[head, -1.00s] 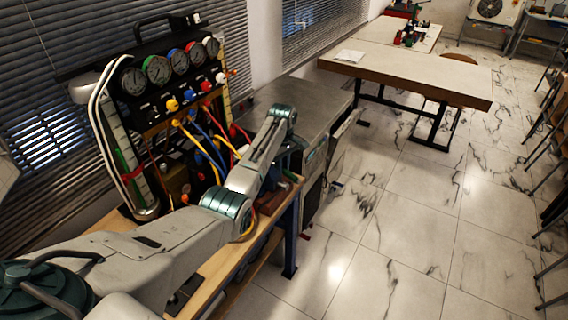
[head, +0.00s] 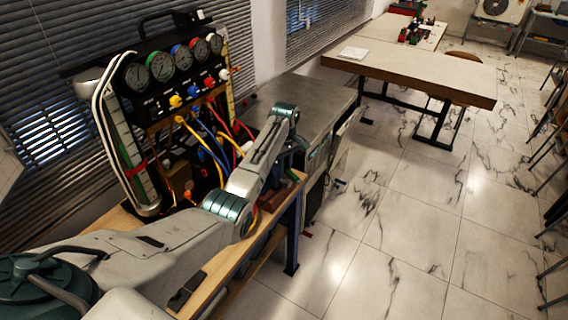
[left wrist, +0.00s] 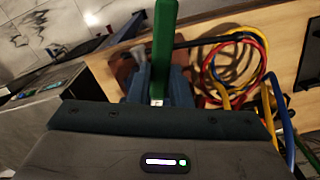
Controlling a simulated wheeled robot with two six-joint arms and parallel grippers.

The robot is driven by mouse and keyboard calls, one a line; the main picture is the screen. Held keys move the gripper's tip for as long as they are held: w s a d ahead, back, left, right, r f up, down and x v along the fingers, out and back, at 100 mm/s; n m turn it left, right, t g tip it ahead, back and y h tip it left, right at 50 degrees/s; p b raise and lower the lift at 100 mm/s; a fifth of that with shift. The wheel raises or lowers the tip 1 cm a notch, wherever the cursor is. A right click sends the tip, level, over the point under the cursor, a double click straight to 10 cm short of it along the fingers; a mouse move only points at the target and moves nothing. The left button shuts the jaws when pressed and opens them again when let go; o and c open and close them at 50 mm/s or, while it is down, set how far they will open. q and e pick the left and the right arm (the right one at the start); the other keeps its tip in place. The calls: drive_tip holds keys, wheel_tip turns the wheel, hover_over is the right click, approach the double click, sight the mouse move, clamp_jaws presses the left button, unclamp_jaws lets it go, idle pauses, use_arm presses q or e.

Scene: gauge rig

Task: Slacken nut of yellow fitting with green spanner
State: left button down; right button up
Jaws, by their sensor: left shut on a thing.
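The green spanner (left wrist: 164,42) stands out from my left gripper (left wrist: 157,98) in the left wrist view. The gripper is shut on it; the gripper body hides its lower end. In the head view my left forearm crosses in front of the bench, and the gripper is mostly hidden at the arm's far end. The yellow fitting (head: 175,101) is on the black gauge panel (head: 150,104), below the gauges, left of a blue and a red fitting. The spanner is apart from it. Its nut is too small to make out. My right gripper is not in view.
Yellow, blue and red hoses (head: 207,148) hang below the panel; coiled hoses (left wrist: 236,62) lie on the wooden bench (head: 118,222). A bluish vice-like block (left wrist: 178,88) is behind the spanner. A grey-topped cabinet (head: 305,100) stands to the right. Open tiled floor lies beyond.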

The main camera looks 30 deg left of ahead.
sight(293, 174)
use_arm(q)
drive_tip(key=shift+s+d, duration=0.3)
drive_tip(key=shift+d, duration=0.35)
drive_tip(key=shift+s+d, duration=0.35)
drive_tip(key=shift+d, duration=0.35)
drive_tip(key=shift+s+d, duration=0.3)
drive_tip(key=shift+d, duration=0.35)
drive_tip(key=shift+r, duration=2.3)
